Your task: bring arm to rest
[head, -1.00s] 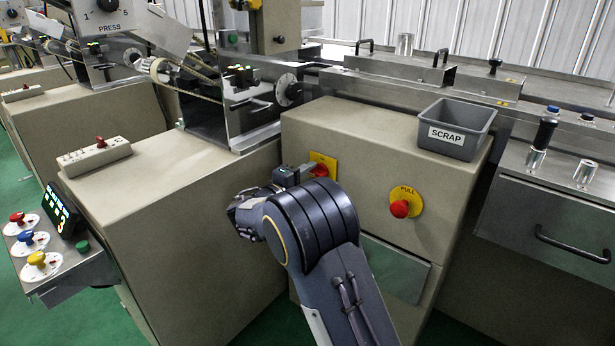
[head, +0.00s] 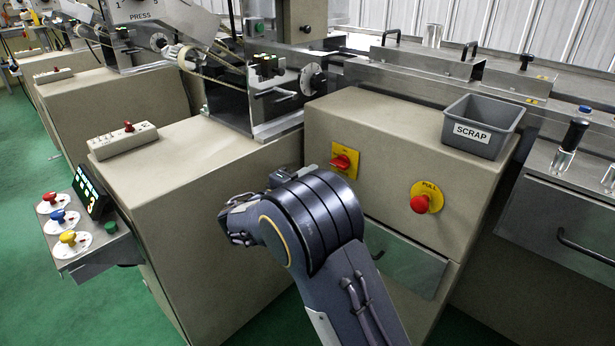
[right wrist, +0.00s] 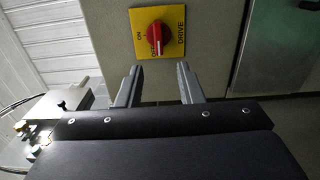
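My right arm (head: 310,220) reaches in from the bottom of the head view, in front of the beige cabinet. My right gripper (right wrist: 159,70) shows in the right wrist view with its two fingers apart and nothing between them. The red drive switch on its yellow plate (right wrist: 157,34) lies just beyond the fingertips, apart from them. The same switch (head: 343,162) is uncovered in the head view, above my arm. The gripper's fingers are not clear in the head view. My left gripper is not in view.
A red pull knob (head: 422,198) sits on the cabinet front right of my arm. A grey scrap bin (head: 480,126) stands on top. A side panel with coloured knobs (head: 85,238) is at the left. Green floor (head: 50,310) is clear at lower left.

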